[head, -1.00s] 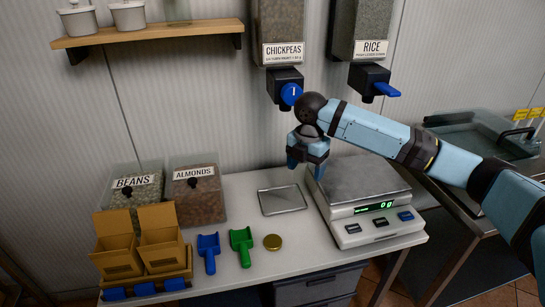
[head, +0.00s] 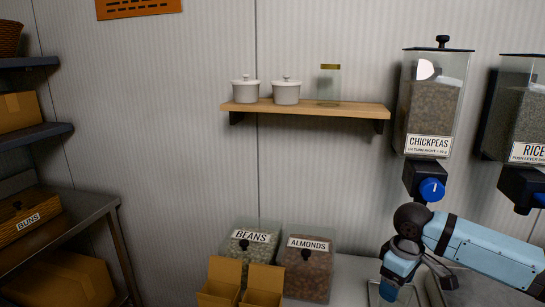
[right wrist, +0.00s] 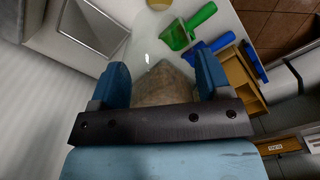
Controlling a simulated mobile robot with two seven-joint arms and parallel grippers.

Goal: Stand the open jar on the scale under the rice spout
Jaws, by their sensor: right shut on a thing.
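My right gripper (head: 399,272) is below the chickpeas spout at the lower right of the head view. It is shut on the clear glass jar (head: 388,293), which is mostly cut off by the frame's bottom edge. In the right wrist view the gripper (right wrist: 166,85) has its two blue fingers on either side of the see-through jar (right wrist: 146,48). The rice dispenser (head: 527,115) hangs at the right edge of the head view, its dark spout (head: 519,185) partly cut off. The scale cannot be made out clearly now. My left gripper is not in view.
Bean (head: 247,252) and almond (head: 307,272) bins stand left of the gripper. The chickpeas dispenser (head: 430,105) hangs above it. A tray (right wrist: 94,24), green scoop (right wrist: 187,27) and gold lid (right wrist: 158,4) lie on the counter.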

